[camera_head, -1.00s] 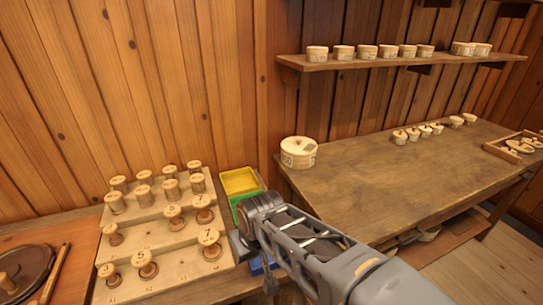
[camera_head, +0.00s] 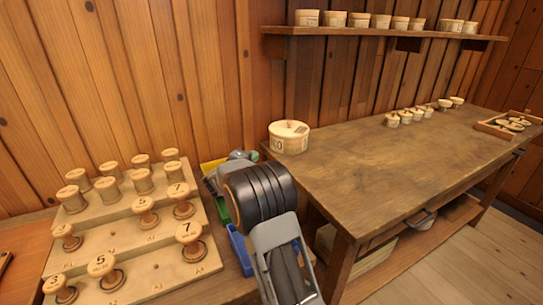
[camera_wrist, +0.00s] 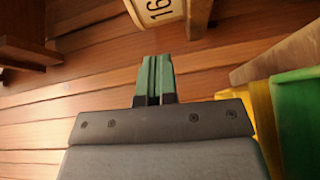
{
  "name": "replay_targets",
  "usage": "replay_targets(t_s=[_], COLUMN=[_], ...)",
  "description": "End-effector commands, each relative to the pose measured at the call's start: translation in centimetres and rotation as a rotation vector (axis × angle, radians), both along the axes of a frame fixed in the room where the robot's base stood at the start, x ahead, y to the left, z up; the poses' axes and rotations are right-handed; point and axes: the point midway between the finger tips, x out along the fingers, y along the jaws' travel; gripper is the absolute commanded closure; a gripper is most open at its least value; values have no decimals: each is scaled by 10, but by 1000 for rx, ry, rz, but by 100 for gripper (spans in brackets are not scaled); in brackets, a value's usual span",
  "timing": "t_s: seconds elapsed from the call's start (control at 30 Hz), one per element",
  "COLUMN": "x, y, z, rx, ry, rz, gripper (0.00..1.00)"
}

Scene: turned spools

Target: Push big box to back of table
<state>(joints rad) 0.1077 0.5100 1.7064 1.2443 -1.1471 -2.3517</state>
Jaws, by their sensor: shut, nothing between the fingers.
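The big round wooden box (camera_head: 289,137), pale with a dark printed label and a knob on its lid, stands at the near-left corner of the worktable (camera_head: 390,165). In the wrist view, part of a pale box with the label "16" (camera_wrist: 158,10) shows at the top edge, cut off by the frame; it looks like the same box. My gripper (camera_wrist: 155,62) is shut and empty, its green fingertips pointing toward that box, apart from it in the picture. In the head view my wrist hides the fingers, left of and below the box.
A stepped rack (camera_head: 140,235) of turned spools stands at the left. Yellow and green bins (camera_wrist: 298,125) lie close beside my gripper at right in the wrist view. Several small boxes (camera_head: 410,116) stand along the table's back. The middle of the tabletop is clear.

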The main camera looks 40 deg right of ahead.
Motion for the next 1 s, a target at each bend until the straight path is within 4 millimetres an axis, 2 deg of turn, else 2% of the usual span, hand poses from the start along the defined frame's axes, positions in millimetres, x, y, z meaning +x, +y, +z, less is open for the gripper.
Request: replay_targets(t_s=[0.07, 0.2, 0.6, 0.8, 1.0], x=[-3, -3, 17, 24, 25], y=[-7, -23, -81, -98, -104], z=[-9, -13, -13, -12, -11], rx=[-23, -40, -41, -41, -41], ry=[37, 66, 66, 66, 66], rz=[-50, -91, -89, -87, -86], gripper=[100, 100, 100, 100, 100])
